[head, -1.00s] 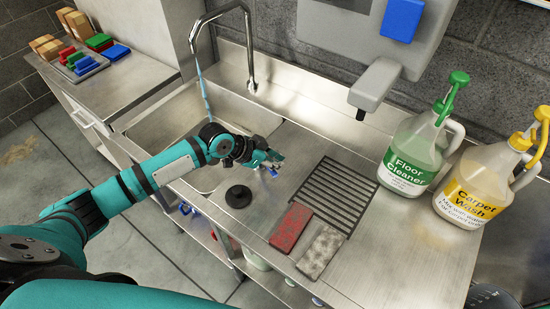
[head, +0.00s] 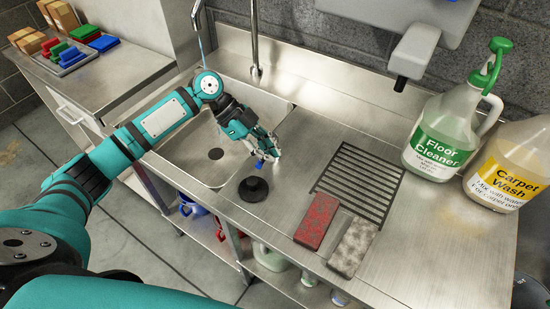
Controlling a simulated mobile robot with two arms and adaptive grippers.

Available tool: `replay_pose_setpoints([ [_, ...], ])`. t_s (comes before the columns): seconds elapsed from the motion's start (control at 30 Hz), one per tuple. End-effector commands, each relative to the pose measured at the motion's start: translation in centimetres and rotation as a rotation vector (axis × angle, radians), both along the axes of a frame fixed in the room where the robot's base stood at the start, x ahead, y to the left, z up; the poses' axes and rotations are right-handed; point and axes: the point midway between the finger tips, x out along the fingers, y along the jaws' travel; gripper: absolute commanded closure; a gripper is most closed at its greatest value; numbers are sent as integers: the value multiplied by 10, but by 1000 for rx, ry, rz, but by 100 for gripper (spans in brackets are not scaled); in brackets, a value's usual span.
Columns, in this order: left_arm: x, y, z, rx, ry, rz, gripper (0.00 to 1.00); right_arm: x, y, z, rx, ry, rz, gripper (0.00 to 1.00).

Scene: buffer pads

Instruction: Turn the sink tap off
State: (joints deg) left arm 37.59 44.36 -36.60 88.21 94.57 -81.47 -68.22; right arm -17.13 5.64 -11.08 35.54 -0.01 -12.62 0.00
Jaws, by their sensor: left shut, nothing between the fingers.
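The sink tap (head: 254,42) is a tall metal pipe at the back of the steel sink (head: 184,156). Its bend is cut off by the top edge, and the spout end (head: 197,17) shows at the upper left. A thin blue stream of water (head: 201,46) falls from the spout and passes behind my left arm. I cannot make out a tap handle. My left gripper (head: 266,156) is shut and empty, over the sink's right rim, in front of the tap pipe and apart from it. My right gripper is not in view.
A black round stopper-like piece (head: 253,189) sits on the counter just below my left gripper. Red (head: 316,222) and grey (head: 353,248) pads lie by the drain grooves (head: 357,188). Floor Cleaner (head: 437,142) and Carpet Wash (head: 508,172) jugs stand at the right. A wall dispenser (head: 413,52) overhangs the counter.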

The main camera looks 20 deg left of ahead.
Motion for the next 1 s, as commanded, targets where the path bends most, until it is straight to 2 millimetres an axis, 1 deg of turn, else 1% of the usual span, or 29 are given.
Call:
replay_pose_setpoints([
  [0.03, 1, 3, -2, 0, 0, -30, 100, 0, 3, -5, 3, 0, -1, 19],
  [0.13, 0, 7, -2, 2, 0, -86, 100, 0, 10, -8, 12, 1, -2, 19],
  [0.3, -2, 13, -1, 3, 0, -81, 100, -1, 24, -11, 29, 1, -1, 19],
  [0.37, -1, 14, -1, 3, 0, -79, 100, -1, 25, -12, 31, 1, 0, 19],
  [0.57, -2, 16, 0, 3, 0, -79, 100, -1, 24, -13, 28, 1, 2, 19],
  [1.0, -1, 16, 0, 3, 0, -79, 100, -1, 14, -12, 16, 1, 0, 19],
])
